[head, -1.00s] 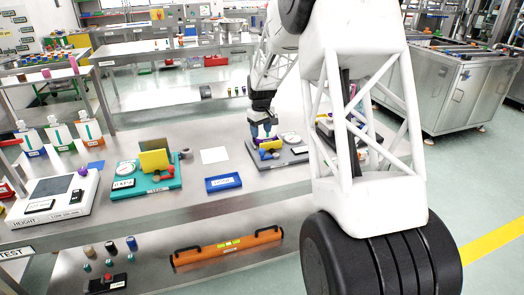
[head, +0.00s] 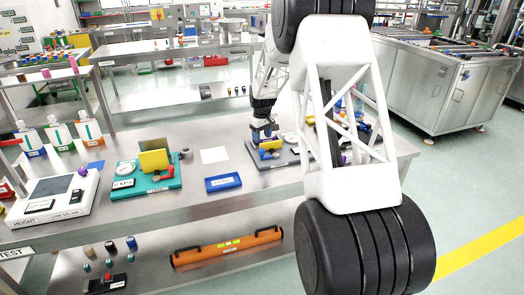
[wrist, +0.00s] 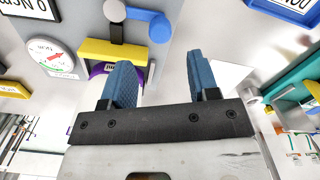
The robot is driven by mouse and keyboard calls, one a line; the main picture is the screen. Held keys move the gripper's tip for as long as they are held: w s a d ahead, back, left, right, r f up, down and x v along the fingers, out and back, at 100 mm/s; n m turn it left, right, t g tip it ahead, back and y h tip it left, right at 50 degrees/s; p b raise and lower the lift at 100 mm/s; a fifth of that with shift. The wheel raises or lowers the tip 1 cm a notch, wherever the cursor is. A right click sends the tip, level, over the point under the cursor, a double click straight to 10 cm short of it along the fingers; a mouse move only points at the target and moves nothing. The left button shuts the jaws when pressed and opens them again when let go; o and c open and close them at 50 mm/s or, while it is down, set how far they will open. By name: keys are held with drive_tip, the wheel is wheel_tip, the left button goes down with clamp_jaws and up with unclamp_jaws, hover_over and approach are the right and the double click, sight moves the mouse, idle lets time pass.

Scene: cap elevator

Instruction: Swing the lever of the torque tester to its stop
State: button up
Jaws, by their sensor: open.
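The torque tester is a grey plate (head: 290,158) with a round dial, right of the middle of the bench. In the wrist view its dial (wrist: 45,55) and its Ncm display (wrist: 35,8) are at the upper left. In the head view my gripper (head: 264,133) is over the tester; contact is unclear.
A blue tray (head: 223,183) and a white sheet (head: 214,155) lie left of the tester. A teal stand (head: 165,182) with a yellow block and dial is further left. My arm covers the bench's right part.

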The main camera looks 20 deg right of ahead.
sight(262, 149)
drive_tip(key=shift+f, duration=3.7)
clamp_jaws()
